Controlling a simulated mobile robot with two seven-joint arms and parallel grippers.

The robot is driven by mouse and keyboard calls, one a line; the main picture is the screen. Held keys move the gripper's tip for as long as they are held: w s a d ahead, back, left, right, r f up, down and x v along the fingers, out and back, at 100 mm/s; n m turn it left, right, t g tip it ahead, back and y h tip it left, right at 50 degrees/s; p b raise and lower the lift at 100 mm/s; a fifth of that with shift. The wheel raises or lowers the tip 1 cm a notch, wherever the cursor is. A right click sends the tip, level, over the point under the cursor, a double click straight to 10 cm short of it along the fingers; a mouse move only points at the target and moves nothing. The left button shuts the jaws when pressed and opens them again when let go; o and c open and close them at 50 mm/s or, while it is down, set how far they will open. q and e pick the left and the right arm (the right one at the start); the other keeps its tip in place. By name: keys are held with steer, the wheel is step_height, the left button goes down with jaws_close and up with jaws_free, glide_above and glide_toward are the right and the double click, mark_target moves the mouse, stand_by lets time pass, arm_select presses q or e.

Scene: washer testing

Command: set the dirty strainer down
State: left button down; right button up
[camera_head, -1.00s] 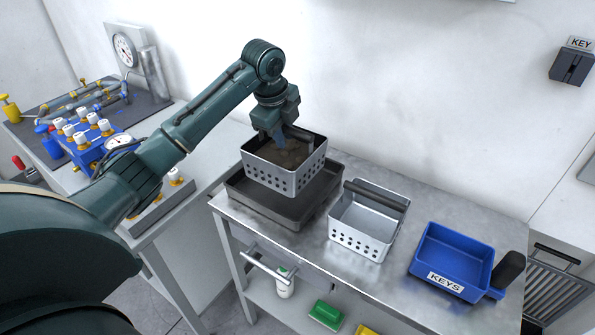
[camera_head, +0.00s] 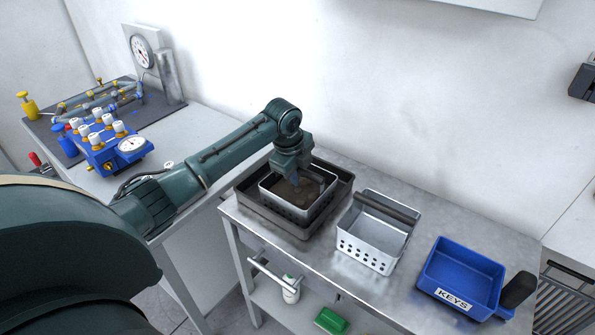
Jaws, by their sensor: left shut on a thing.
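The dirty strainer (camera_head: 292,206), a silver perforated basket with brown dirt inside, sits down inside the dark grey tray (camera_head: 262,218) on the steel table. Whether its base touches the tray floor is hidden. My left gripper (camera_head: 298,182) reaches in from above at the strainer's far side and is shut on it; the fingertips are partly hidden. A second strainer (camera_head: 370,243), clean and empty with a dark handle bar, stands to the right on the table. My right gripper is not in view.
A blue bin labelled KEYS (camera_head: 462,275) stands on the right of the steel table (camera_head: 335,268). A blue valve manifold with gauge (camera_head: 105,145) is on the left bench. A bottle (camera_head: 291,290) and green item (camera_head: 331,320) are on the lower shelf.

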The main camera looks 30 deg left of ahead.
arm_select(q)
steer(key=c, duration=1.3)
jaws_free()
steer(key=shift+c, duration=0.2)
steer(key=shift+r, duration=0.55)
steer(key=b+v, duration=0.1)
steer(key=v, duration=1)
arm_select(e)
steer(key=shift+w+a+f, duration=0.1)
arm_select(q)
steer(key=shift+s, duration=0.2)
